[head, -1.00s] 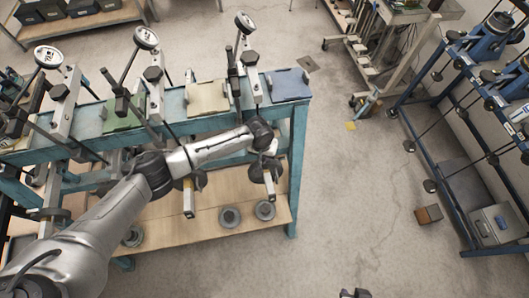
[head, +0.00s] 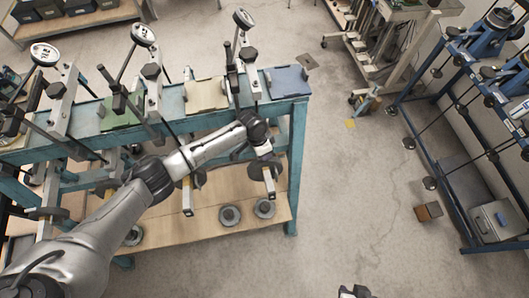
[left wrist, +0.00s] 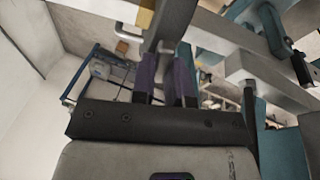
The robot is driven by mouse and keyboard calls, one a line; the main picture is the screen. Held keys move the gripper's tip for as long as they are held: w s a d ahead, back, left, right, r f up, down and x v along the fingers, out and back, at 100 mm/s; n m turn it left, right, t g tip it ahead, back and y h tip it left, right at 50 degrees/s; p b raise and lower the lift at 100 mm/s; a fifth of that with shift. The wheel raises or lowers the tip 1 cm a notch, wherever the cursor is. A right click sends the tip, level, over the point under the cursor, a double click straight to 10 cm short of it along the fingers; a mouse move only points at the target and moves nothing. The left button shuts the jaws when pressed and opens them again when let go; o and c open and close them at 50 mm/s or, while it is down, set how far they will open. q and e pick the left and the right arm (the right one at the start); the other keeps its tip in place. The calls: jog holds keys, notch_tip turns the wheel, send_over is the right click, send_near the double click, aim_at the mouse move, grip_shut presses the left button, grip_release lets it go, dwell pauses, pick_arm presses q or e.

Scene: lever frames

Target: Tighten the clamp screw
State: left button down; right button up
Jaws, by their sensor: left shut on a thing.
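Several lever frames stand along a teal bench (head: 170,125), with pale uprights, dark knobs and dial gauges. A dark knob (head: 249,56) sits on the rightmost upright. I cannot tell for sure which part is the clamp screw. My left arm reaches across the bench front to the rightmost frame; its own wrist hides the fingers in the head view. In the left wrist view my left gripper (left wrist: 167,78) has its purple-padded fingers closed about a dark bar (left wrist: 172,22). My right gripper (head: 353,292) shows only as dark tips at the bottom edge, far from the bench.
Round weights (head: 264,209) lie on the wooden lower shelf (head: 180,232). Green, cream and blue plates (head: 286,82) lie on the bench top.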

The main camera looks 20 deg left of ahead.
pick_arm(q)
jog(key=shift+d+m+b, duration=0.1)
jog(key=shift+m+b, duration=0.2)
jog(key=shift+m, duration=0.7)
jog(key=shift+r, duration=0.1)
jog(key=c, duration=1.1)
grip_release()
jog(key=shift+b+v, duration=0.65)
jog(key=shift+v, duration=3.05)
